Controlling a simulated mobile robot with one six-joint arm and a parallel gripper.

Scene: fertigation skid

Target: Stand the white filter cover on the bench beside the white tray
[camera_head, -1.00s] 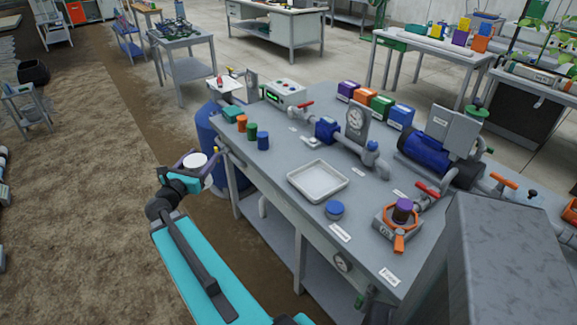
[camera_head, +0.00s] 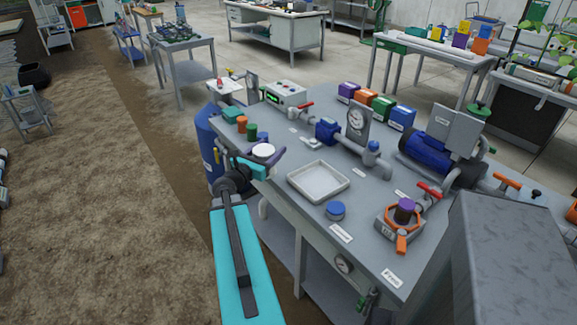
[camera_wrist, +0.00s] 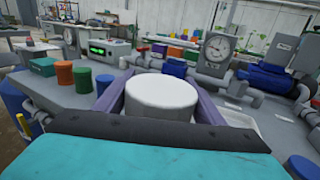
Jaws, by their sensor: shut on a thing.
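The white filter cover (camera_head: 263,150) is a short round white piece. My gripper (camera_head: 264,156) is shut on it, with a purple finger on each side. In the head view they are over the bench's front left edge, left of the white tray. In the wrist view the cover (camera_wrist: 162,96) is upright between the fingers, and its underside is hidden. The shallow white tray (camera_head: 319,194) lies empty on the grey bench (camera_head: 283,221). I cannot tell how high the cover is above the bench top.
Orange, green and blue cylinders (camera_wrist: 103,83) stand left of my gripper, the blue one close by. A blue round cap (camera_head: 335,210) sits in front of the tray. Pipework with a gauge (camera_head: 355,120) stands behind. Bare bench top lies between gripper and tray.

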